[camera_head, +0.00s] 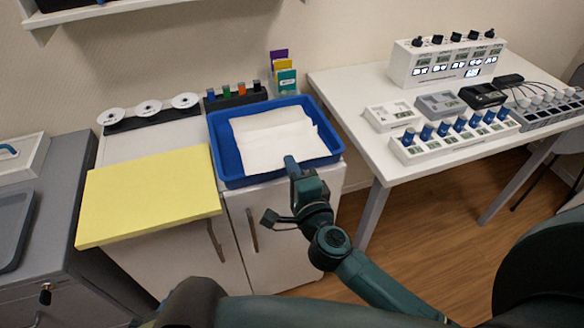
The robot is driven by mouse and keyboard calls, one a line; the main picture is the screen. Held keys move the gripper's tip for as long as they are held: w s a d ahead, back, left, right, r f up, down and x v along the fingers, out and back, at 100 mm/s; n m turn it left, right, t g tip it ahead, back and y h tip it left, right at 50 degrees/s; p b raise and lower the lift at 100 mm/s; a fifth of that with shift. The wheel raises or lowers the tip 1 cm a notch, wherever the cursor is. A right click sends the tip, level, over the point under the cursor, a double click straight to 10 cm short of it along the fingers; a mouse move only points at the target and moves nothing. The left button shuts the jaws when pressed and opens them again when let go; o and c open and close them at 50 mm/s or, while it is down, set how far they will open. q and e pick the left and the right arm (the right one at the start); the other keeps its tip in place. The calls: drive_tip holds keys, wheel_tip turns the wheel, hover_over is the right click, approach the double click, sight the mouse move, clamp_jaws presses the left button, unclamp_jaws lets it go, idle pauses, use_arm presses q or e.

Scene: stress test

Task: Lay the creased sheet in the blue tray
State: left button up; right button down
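The creased white sheet (272,138) lies inside the blue tray (228,158), with a fold line running across it. The tray stands on a white cabinet, and blue floor shows to the left of the sheet. My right gripper (290,163) is at the tray's front edge, its tip overlapping the sheet's near edge in the picture. I cannot tell whether it touches the sheet or whether its fingers are open or shut. My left gripper is not in view.
A yellow board (150,195) lies left of the tray. A strip of coloured knobs (236,97) and small upright packets (285,78) stand behind the tray. A white table (350,88) with several devices is at the right. Wooden floor lies between.

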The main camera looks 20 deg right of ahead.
drive_tip(key=shift+f, duration=0.65)
drive_tip(key=c, duration=1.7)
unclamp_jaws()
drive_tip(key=shift+r, duration=0.15)
